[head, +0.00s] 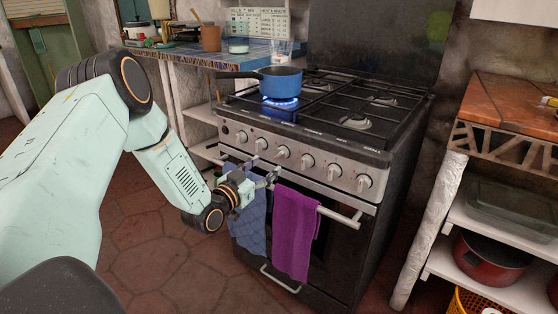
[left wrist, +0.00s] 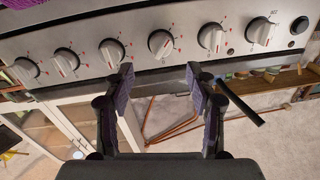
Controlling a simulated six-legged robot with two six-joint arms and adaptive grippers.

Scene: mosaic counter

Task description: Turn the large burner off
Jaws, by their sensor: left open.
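The stove (head: 310,138) has a lit burner with a blue flame (head: 280,103) at its front left, under a blue pot (head: 281,80). A row of silver knobs runs along the front panel. My left gripper (head: 262,171) is in front of the panel, below the knobs, open and empty. In the left wrist view its spread fingertips (left wrist: 160,86) point at the panel, with the third knob from the right (left wrist: 161,43) lined up between them and apart from them. That appears to be the third knob from the left (head: 283,152) in the head view. My right gripper is not in view.
A blue towel (head: 247,220) and a purple towel (head: 292,230) hang on the oven handle (head: 340,216), close under my gripper. A counter (head: 190,57) stands to the left and a shelf unit with a red pot (head: 490,258) to the right.

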